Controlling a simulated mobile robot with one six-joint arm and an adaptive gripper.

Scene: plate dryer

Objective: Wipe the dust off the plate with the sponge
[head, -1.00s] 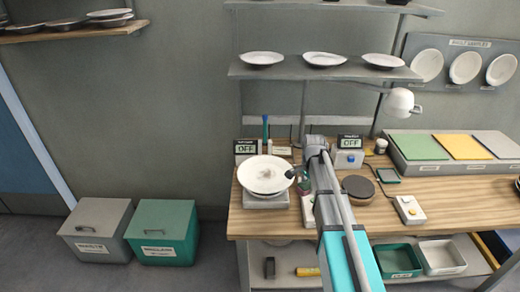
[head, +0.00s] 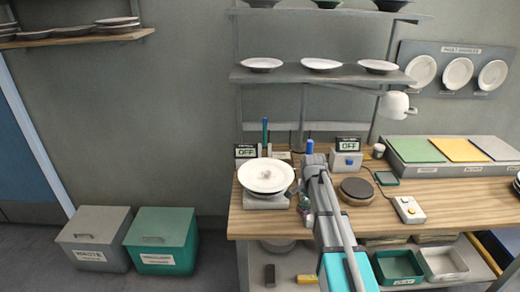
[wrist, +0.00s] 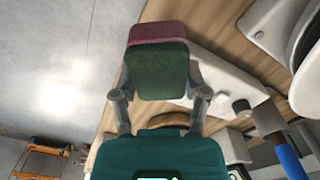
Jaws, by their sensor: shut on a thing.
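A white plate (head: 265,176) sits face up on a small grey stand (head: 266,203) at the left of the bench. A small dark mark shows near its middle; dust is too fine to make out. My gripper (wrist: 160,82) is shut on a sponge (wrist: 160,68), green with a pinkish layer, in the wrist view. In the head view the gripper and sponge are small and partly hidden by my arm, just right of the plate. The sponge appears apart from the plate.
A dark round disc (head: 356,189) and a white button box (head: 409,209) lie to the right. A lamp (head: 396,104) and a shelf of dishes (head: 322,73) hang above. Bins (head: 162,240) stand on the floor at left.

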